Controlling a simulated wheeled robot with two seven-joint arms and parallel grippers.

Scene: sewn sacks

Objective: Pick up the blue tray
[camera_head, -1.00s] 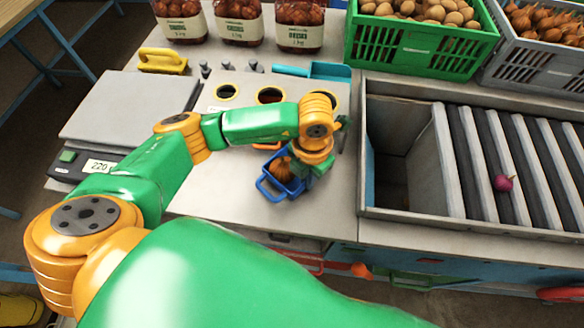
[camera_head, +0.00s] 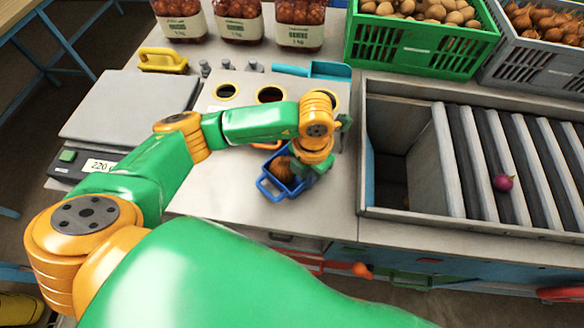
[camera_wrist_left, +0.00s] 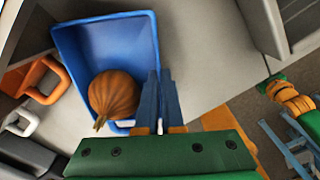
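The blue tray (camera_head: 270,187) is a small scoop-like tray with a handle, on the grey worktop near its front edge. It holds a brown onion (camera_wrist_left: 114,94). In the left wrist view the tray (camera_wrist_left: 85,45) fills the upper left. My left gripper (camera_wrist_left: 160,98) is at the tray's right wall, its two fingers close together with the wall between them. In the head view my left gripper (camera_head: 310,165) partly hides the tray and onion. I cannot tell whether the tray is lifted off the worktop. My right gripper is not in view.
An orange handle (camera_wrist_left: 48,78) stands close beside the tray. A scale (camera_head: 130,105) is on the left, and a panel with round holes (camera_head: 227,91) lies behind. A metal bin (camera_head: 400,150) and rollers with a purple onion (camera_head: 503,183) are on the right. Crates and filled bags stand at the back.

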